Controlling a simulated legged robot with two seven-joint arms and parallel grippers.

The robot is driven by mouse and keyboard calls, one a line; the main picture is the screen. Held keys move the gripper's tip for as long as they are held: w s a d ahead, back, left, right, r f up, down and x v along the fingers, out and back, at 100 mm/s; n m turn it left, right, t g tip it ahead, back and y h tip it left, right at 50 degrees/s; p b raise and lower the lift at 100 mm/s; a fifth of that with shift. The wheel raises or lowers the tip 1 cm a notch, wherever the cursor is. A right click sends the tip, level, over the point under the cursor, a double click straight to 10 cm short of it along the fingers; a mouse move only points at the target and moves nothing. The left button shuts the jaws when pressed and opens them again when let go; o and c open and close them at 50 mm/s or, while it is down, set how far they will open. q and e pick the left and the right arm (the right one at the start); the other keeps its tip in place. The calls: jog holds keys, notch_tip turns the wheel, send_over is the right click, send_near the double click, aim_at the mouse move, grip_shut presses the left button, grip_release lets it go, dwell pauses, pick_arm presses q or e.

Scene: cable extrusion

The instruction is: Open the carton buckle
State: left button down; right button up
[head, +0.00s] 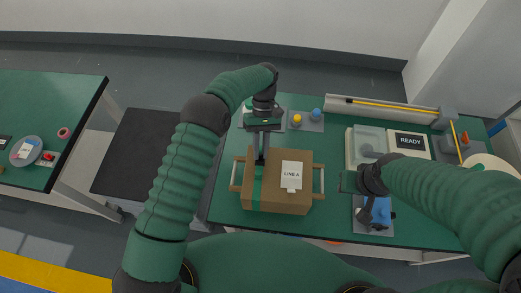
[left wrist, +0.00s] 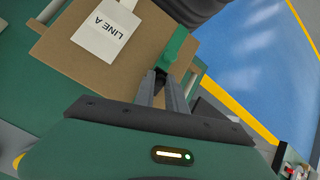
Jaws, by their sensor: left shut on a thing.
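A brown carton (head: 284,201) stands on the green table in the head view, with a "LINE A" label (head: 291,172) on top and a green strap (head: 256,190) along its left part. My left gripper (head: 261,158) comes down on the carton's far left part, at the strap. In the left wrist view the fingers (left wrist: 165,83) are shut on the end of a green piece (left wrist: 176,46), likely the buckle or strap, at the carton top (left wrist: 85,62). The buckle's exact state is hidden by the fingers. My right gripper (head: 347,181) is right of the carton, apart from it; its jaws are unclear.
To the right are a "READY" display (head: 410,142), a light tray (head: 367,139) and a blue item (head: 378,212) on a grey plate. Yellow and blue knobs (head: 316,114) stand behind. A second table (head: 60,100) is at far left.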

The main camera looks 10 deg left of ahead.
pick_arm(q)
jog(key=c, duration=1.4)
grip_release()
jog(key=shift+r, duration=0.1)
jog(key=shift+w+r, duration=0.1)
jog(key=shift+r, duration=0.25)
jog(key=r, duration=0.1)
jog(key=r+b, duration=0.1)
jog(key=shift+s+d+r, duration=0.15)
jog(key=shift+s+r, duration=0.2)
jog(key=shift+s, duration=0.05)
jog(key=s+b, duration=0.1)
jog(key=s, duration=0.4)
jog(key=s+d+r+b, duration=0.1)
jog(key=s, duration=0.4)
jog(key=s+d+b, duration=0.1)
jog(key=s, duration=0.4)
jog(key=shift+s+r, duration=0.15)
jog(key=shift+r, duration=0.05)
